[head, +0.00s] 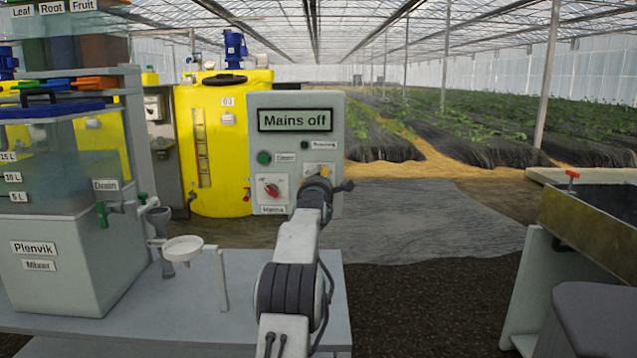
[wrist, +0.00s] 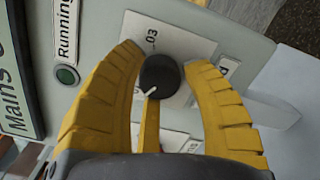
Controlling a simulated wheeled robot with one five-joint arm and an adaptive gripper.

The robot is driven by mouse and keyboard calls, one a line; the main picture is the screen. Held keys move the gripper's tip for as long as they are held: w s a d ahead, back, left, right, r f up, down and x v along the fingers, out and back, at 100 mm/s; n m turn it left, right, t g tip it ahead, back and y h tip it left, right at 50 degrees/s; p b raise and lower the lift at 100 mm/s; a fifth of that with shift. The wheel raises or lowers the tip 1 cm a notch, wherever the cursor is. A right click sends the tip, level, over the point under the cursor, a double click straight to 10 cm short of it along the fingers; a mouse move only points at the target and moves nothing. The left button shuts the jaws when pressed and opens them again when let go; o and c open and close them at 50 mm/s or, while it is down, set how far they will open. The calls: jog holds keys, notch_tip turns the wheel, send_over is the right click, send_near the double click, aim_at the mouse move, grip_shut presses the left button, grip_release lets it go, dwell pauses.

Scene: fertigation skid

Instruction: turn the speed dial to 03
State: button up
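The speed dial (wrist: 160,76) is a round black knob on a pale plate, seen in the wrist view. Its white pointer line points to the lower left of that picture, away from the printed "03" (wrist: 151,40) above the knob. My gripper (wrist: 164,60) has its yellow fingers on either side of the dial, spread apart. Small gaps seem to show beside the knob; whether a finger touches it I cannot tell. In the head view my gripper (head: 322,184) is at the lower right of the grey control box (head: 335,130) and hides the dial.
The box display (head: 295,120) reads "Mains off". A red rotary switch (head: 271,189) sits left of my gripper, with a green button (head: 264,158) above it. A running lamp (wrist: 67,75) is near the dial.

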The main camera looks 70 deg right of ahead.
jog(key=c, duration=0.7)
jog(key=shift+c, duration=0.2)
jog(key=m+p, duration=0.2)
jog(key=m, duration=0.1)
jog(key=shift+r+p, duration=0.15)
jog(key=shift+p, duration=0.15)
jog(key=shift+w+m+y+p, duration=0.1)
jog(key=shift+m+y+p, duration=0.35)
jog(key=shift+m, duration=2.35)
jog(key=o, duration=1.2)
jog(key=shift+a, duration=0.1)
